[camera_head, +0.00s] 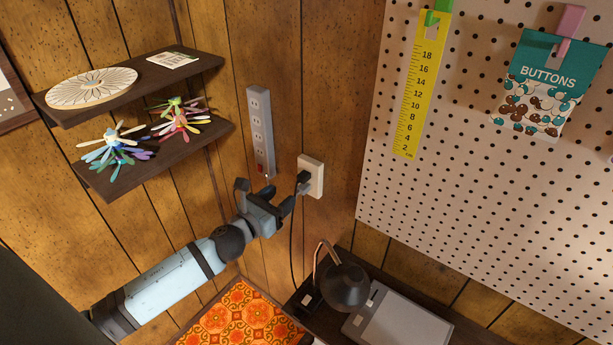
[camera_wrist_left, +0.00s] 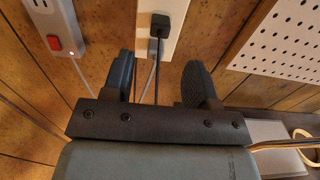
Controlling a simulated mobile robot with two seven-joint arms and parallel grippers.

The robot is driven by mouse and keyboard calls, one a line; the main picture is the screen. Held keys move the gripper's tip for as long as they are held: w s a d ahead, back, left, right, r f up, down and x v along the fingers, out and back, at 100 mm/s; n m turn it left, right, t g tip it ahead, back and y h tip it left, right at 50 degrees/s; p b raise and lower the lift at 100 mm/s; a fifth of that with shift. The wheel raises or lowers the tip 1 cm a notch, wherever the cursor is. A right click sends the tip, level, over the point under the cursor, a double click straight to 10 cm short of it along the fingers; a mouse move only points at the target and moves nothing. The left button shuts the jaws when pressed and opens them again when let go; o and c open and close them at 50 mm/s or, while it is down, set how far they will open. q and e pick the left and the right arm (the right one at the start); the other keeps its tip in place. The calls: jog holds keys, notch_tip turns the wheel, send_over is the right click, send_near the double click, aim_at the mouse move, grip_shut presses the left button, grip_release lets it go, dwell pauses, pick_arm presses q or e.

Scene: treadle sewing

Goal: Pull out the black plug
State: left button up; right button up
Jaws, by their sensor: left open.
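The black plug (camera_head: 303,178) sits in the white wall outlet (camera_head: 316,176), with a dark cord hanging down from it. In the left wrist view the plug (camera_wrist_left: 160,22) is at the top centre, on the white outlet plate (camera_wrist_left: 180,38). My left gripper (camera_head: 266,194) is open and empty, just left of and slightly below the plug in the head view. In the wrist view its two fingers (camera_wrist_left: 160,78) stand apart below the plug, with the cord running down between them. The fingers do not appear to touch the plug. My right gripper is not in view.
A grey power strip (camera_head: 260,132) with a red switch is on the wall, up and left of the outlet. Shelves (camera_head: 150,165) with colourful ornaments are at the left. A pegboard (camera_head: 480,190) is at the right. A dark lamp (camera_head: 346,287) stands below.

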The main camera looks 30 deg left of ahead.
aim_at(300, 181)
pick_arm(q)
jog(key=shift+w+d, duration=0.2)
jog(key=shift+w, duration=2.05)
jog(key=shift+w+d, duration=0.15)
jog(key=shift+w, duration=2.1)
jog(key=shift+p, duration=0.35)
jog(key=shift+c, duration=0.2)
grip_shut()
jog(key=shift+s, duration=0.1)
jog(key=shift+s+f, duration=0.1)
jog(key=shift+s, duration=0.2)
jog(key=shift+s+a, duration=0.15)
jog(key=shift+s, duration=1.2)
jog(key=shift+s+a, duration=0.1)
jog(key=shift+s, duration=1.2)
